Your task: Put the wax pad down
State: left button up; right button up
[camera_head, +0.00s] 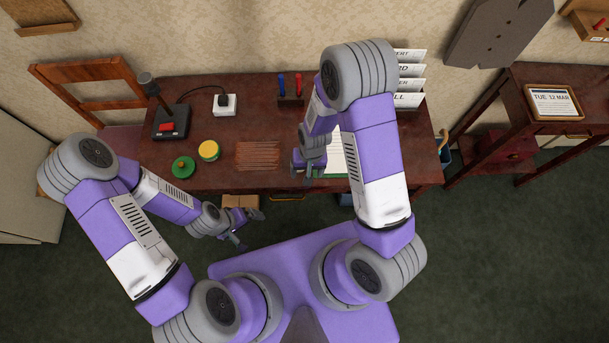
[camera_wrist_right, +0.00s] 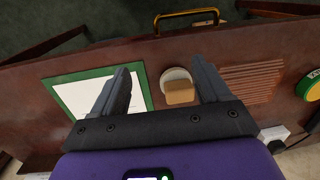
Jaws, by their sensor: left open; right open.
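In the right wrist view, a small tan block (camera_wrist_right: 181,93), which looks like the wax pad, is between the spread fingers of my right gripper (camera_wrist_right: 165,88). It lies at or just over a pale round piece (camera_wrist_right: 174,74) on the desk; I cannot tell whether they touch. The right gripper is open and also shows in the head view (camera_head: 308,167), low over the desk's front part, where it hides the block. My left gripper (camera_head: 252,229) is open and empty, in front of the desk edge.
The dark red desk (camera_head: 225,180) holds a slatted reddish mat (camera_head: 257,155) and a green-bordered sheet (camera_head: 336,160) either side of the right gripper. A yellow-topped tin (camera_head: 208,150), a green lid-like piece (camera_head: 183,166) and a black device (camera_head: 171,122) stand left. Card files (camera_head: 408,85) stand back right.

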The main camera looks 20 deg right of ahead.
jog(key=s+a+f+t+y, duration=0.1)
jog(key=s+a+f+y, duration=0.2)
jog(key=s, duration=0.6)
jog(key=shift+s+a+f, duration=0.2)
jog(key=shift+s+f, duration=0.05)
jog(key=shift+f, duration=0.7)
notch_tip(320, 180, down, 2)
jog(key=shift+b, duration=1)
